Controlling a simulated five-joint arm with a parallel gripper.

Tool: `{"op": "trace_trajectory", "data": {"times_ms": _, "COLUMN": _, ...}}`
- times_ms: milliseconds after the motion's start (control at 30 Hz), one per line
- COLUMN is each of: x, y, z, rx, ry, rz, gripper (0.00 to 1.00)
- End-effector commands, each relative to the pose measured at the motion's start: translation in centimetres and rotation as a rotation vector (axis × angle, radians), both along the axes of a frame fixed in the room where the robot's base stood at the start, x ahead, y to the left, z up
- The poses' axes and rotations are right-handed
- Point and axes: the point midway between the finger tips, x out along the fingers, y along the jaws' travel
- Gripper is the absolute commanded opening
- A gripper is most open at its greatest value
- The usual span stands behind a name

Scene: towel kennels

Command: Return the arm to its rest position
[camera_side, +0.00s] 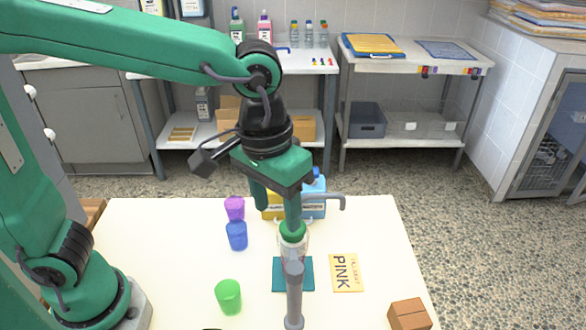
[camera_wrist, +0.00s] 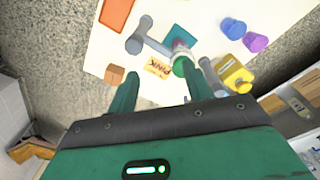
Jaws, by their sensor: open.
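My gripper (camera_side: 277,212) points down over the cream table, with its two green fingers apart. One finger is close to a clear bottle with a green cap (camera_side: 293,232); I cannot tell whether they touch. In the wrist view, the fingers of my gripper (camera_wrist: 168,70) are spread, with the PINK card (camera_wrist: 158,68) and the green cap (camera_wrist: 181,66) beyond them. Nothing is seen held. The bottle stands by a teal mat (camera_side: 279,275), partly hidden behind a grey post (camera_side: 294,300).
Purple (camera_side: 234,207) and blue (camera_side: 237,236) cups stand left of the gripper, a green cup (camera_side: 229,297) nearer the front. Yellow (camera_side: 271,208) and blue (camera_side: 315,190) containers stand close behind the fingers. A brown block (camera_side: 408,314) lies front right. The table's left side is largely clear.

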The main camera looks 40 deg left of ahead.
Motion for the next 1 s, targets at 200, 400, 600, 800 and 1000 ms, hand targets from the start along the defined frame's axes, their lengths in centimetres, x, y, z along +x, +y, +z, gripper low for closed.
{"op": "trace_trajectory", "data": {"times_ms": 200, "x": 0.2, "y": 6.2, "z": 1.0, "rx": -0.038, "ry": -0.097, "rz": 0.007, "gripper": 0.51}}
{"op": "trace_trajectory", "data": {"times_ms": 400, "x": -0.7, "y": 11.3, "z": 1.3, "rx": -0.044, "ry": -0.197, "rz": 0.006, "gripper": 0.51}}
{"op": "trace_trajectory", "data": {"times_ms": 600, "x": -2.2, "y": 15.9, "z": 1.0, "rx": -0.023, "ry": -0.300, "rz": 0.006, "gripper": 0.51}}
{"op": "trace_trajectory", "data": {"times_ms": 800, "x": -3.8, "y": 19.1, "z": 0.4, "rx": 0.018, "ry": -0.386, "rz": 0.003, "gripper": 0.51}}
{"op": "trace_trajectory", "data": {"times_ms": 1000, "x": -4.7, "y": 20.6, "z": 0.0, "rx": 0.047, "ry": -0.427, "rz": 0.000, "gripper": 0.51}}
